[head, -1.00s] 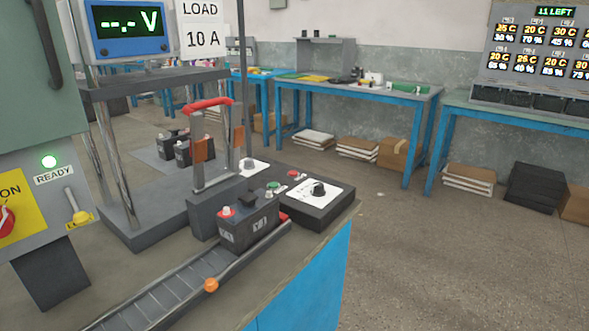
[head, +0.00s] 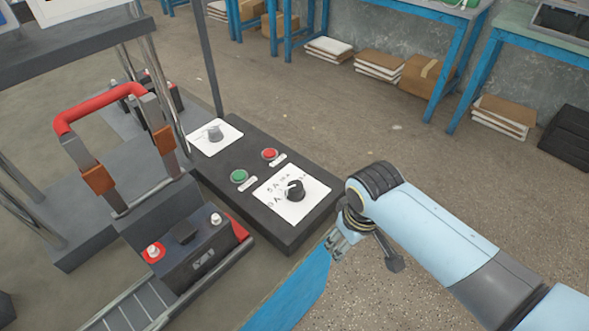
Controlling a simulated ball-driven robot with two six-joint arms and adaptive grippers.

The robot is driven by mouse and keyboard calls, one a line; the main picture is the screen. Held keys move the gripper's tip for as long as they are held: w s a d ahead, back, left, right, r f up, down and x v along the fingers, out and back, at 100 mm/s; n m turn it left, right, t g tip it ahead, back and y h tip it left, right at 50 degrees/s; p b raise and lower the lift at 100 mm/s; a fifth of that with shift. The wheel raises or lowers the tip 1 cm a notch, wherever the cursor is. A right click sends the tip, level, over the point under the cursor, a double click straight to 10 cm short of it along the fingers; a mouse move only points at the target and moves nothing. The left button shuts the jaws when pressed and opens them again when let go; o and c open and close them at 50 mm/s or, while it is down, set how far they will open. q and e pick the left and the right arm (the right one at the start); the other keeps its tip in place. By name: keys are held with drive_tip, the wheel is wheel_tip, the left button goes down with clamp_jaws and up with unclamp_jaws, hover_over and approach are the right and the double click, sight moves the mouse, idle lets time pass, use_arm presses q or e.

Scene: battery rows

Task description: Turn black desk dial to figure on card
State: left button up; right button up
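The black desk dial (head: 292,190) sits on a white scale plate (head: 297,207) on the dark control box. Figures with "A" are printed around it; "5 A" and "8 A" seem readable, the rest is too small. A light mark shows on the dial's left side, but I cannot tell its exact setting. My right gripper (head: 365,252) hangs to the right of the box, apart from the dial, its fingers spread and empty. The load card is out of view now; earlier it read "LOAD 10 A". My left gripper is not in view.
The box (head: 290,235) also carries a green button (head: 239,176), a red button (head: 270,154) and a grey knob (head: 214,132). A battery (head: 205,255) stands on the roller track by a red-handled clamp (head: 98,104). Open floor lies beyond.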

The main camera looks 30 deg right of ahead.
wheel_tip(320, 180, up, 6)
drive_tip(key=w+f, duration=0.1)
drive_tip(key=w, duration=0.1)
wheel_tip(320, 180, up, 12)
drive_tip(key=g+p, duration=0.1)
drive_tip(key=p, duration=0.2)
hover_over(295, 186)
drive_tip(key=shift+n+y, duration=0.3)
drive_tip(key=shift+n, duration=0.1)
wheel_tip(295, 186, down, 11)
drive_tip(key=shift+r+b, duration=0.1)
drive_tip(key=shift+b, duration=0.6)
drive_tip(key=c, duration=1.1)
drive_tip(key=shift+c, duration=0.2)
